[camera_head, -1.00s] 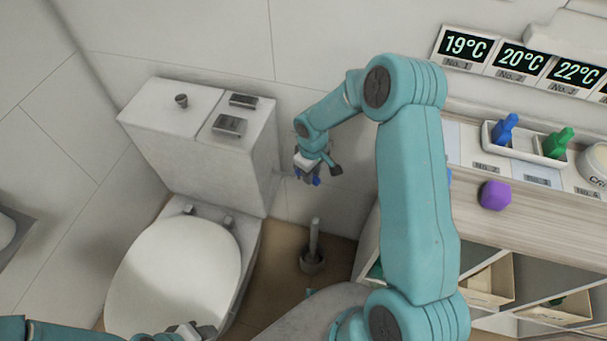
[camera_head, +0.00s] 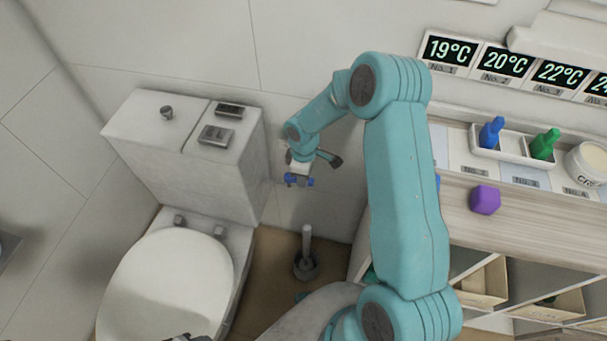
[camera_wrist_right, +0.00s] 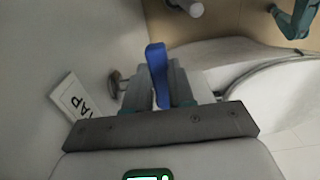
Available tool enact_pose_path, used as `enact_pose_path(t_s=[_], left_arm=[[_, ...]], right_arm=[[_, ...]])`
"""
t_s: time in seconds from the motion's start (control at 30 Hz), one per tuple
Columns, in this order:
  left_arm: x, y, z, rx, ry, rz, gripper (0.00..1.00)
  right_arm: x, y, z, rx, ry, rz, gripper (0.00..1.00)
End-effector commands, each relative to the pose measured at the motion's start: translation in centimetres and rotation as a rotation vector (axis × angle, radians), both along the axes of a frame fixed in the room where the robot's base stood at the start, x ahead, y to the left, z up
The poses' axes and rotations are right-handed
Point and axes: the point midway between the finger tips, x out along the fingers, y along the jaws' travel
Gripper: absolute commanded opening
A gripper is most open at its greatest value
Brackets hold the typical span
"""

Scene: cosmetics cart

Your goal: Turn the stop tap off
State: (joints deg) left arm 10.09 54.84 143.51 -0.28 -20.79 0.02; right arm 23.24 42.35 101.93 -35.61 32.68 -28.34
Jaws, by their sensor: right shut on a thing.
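The stop tap's blue handle (camera_head: 309,182) is low on the wall to the right of the toilet. In the right wrist view the blue handle (camera_wrist_right: 157,66) stands upright in the picture between the fingers. My right gripper (camera_head: 298,178) is shut on it, and its fingers (camera_wrist_right: 160,85) hide part of it. A metal part of the tap (camera_wrist_right: 115,82) shows to the left of the fingers. A white label reading TAP (camera_wrist_right: 82,103) is on the wall beside it. Only a dark sliver, likely of my left gripper (camera_head: 190,338), shows at the bottom edge of the head view.
The toilet tank (camera_head: 200,165) and closed lid (camera_head: 165,285) stand to the left of the tap. A toilet brush in its holder (camera_head: 306,262) is on the floor below. A shelf unit (camera_head: 530,215) with a purple block (camera_head: 485,200) is on the right.

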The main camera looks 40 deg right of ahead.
Motion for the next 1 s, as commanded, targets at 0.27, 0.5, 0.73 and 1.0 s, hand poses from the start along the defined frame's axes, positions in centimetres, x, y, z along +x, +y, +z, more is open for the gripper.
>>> enact_pose_path(t_s=[0.27, 0.5, 0.73, 1.0], left_arm=[[0.0, 0.0, 0.0, 0.0, 0.0, 0.0, 0.43], [0.0, 0.0, 0.0, 0.0, 0.0, 0.0, 0.43], [0.0, 0.0, 0.2, 0.0, 0.0, 0.0, 0.43], [0.0, 0.0, 1.0, 0.0, 0.0, 0.0, 0.43]], right_arm=[[0.1, 0.0, 0.1, -0.002, -0.002, 0.006, 0.33], [0.1, -0.1, 0.0, -0.002, -0.001, 0.004, 0.49], [0.2, -0.1, 1.2, -0.002, -0.003, 0.003, 0.49], [0.2, -0.1, 7.9, -0.004, -0.006, 0.003, 0.49]])
